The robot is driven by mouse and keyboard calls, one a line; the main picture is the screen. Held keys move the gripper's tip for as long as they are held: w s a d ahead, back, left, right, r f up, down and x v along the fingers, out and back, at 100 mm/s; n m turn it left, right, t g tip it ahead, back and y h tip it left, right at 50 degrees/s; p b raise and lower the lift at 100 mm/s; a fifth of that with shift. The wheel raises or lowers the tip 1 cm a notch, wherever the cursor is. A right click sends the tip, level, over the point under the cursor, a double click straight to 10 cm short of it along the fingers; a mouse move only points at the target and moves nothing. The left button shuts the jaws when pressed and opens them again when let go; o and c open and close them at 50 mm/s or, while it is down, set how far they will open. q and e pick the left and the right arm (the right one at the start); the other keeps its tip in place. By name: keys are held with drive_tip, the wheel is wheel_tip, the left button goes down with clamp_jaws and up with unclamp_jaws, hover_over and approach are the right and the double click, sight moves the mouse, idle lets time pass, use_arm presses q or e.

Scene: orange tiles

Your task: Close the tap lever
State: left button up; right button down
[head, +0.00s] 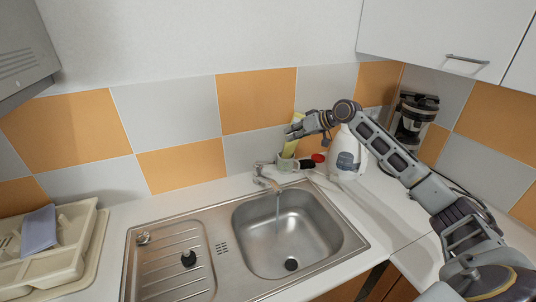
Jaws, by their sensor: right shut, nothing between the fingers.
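The metal tap (265,179) stands at the back edge of the steel sink (290,232). A thin stream of water (278,205) falls from its spout into the basin. The tap is small here, and I cannot tell its lever clearly from its body. My right arm reaches in from the right, and my right gripper (294,130) is above and slightly right of the tap, apart from it. It is shut and empty. My left gripper is not in view.
A cup (288,164) with a yellow-green item stands just behind the tap. A dish rack (70,247) is at the left. A wall cabinet (450,30) hangs at upper right.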

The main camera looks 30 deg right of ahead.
drive_tip(key=shift+s+a+f+n+g, duration=0.15)
drive_tip(key=shift+a+n, duration=0.1)
drive_tip(key=shift+n, duration=0.5)
drive_tip(key=shift+s+a+r+n+g, duration=0.15)
drive_tip(key=shift+a+n, duration=0.1)
drive_tip(key=shift+n, duration=0.5)
drive_tip(key=shift+w+f, duration=0.1)
drive_tip(key=p, duration=0.2)
hover_over(267, 162)
drive_tip(key=d, duration=0.2)
drive_tip(key=shift+f, duration=2.85)
drive_tip(key=shift+s+f+p, duration=0.2)
drive_tip(key=shift+f+p, duration=0.15)
drive_tip(key=shift+f, duration=0.6)
drive_tip(key=shift+s+f+p, duration=0.2)
drive_tip(key=shift+f+p, duration=0.1)
drive_tip(key=shift+f, duration=0.65)
drive_tip(key=shift+y, duration=0.3)
